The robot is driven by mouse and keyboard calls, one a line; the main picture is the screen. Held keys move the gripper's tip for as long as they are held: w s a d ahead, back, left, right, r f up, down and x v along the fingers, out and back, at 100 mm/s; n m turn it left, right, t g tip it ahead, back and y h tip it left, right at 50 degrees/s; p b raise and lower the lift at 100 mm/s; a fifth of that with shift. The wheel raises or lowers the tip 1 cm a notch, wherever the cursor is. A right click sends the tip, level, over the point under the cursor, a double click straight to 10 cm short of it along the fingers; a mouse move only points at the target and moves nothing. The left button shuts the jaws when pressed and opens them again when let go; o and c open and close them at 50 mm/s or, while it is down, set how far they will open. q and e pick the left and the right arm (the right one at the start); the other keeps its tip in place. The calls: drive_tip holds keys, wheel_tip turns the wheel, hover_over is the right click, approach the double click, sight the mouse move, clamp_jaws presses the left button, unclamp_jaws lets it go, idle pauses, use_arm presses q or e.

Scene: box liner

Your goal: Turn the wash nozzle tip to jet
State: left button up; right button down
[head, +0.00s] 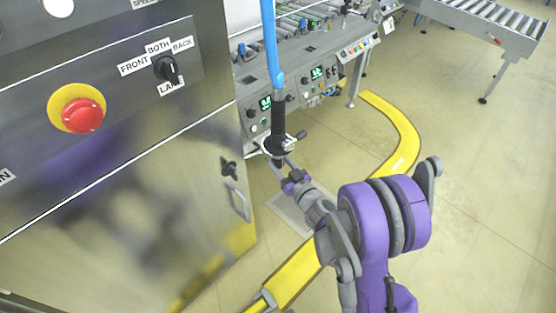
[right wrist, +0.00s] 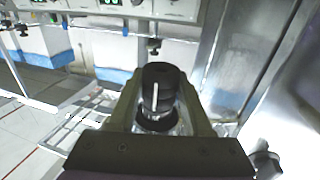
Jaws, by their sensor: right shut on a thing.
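The wash nozzle (head: 279,112) hangs upright from a blue hose (head: 270,40), with a dark ribbed grip and a lever and valve part at its lower end. My right gripper (head: 283,164) reaches up from below to its lower end. In the right wrist view the black nozzle tip (right wrist: 160,78) stands between the two fingers of my right gripper (right wrist: 160,100), which are shut on it. A white line mark shows on the tip's side. Any spray setting labels are too small to read. My left gripper is not in view.
A steel cabinet (head: 120,190) with a red stop button (head: 82,116) and a selector knob (head: 168,68) stands close on the left. A machine with control panels (head: 300,90) is behind the nozzle. A roller conveyor (head: 480,25) is far right. Open floor lies right.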

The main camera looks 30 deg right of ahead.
drive_tip(key=shift+c, duration=1.6)
unclamp_jaws()
drive_tip(key=s+d, duration=0.1)
drive_tip(key=s, duration=0.9)
drive_tip(key=shift+s, duration=0.4)
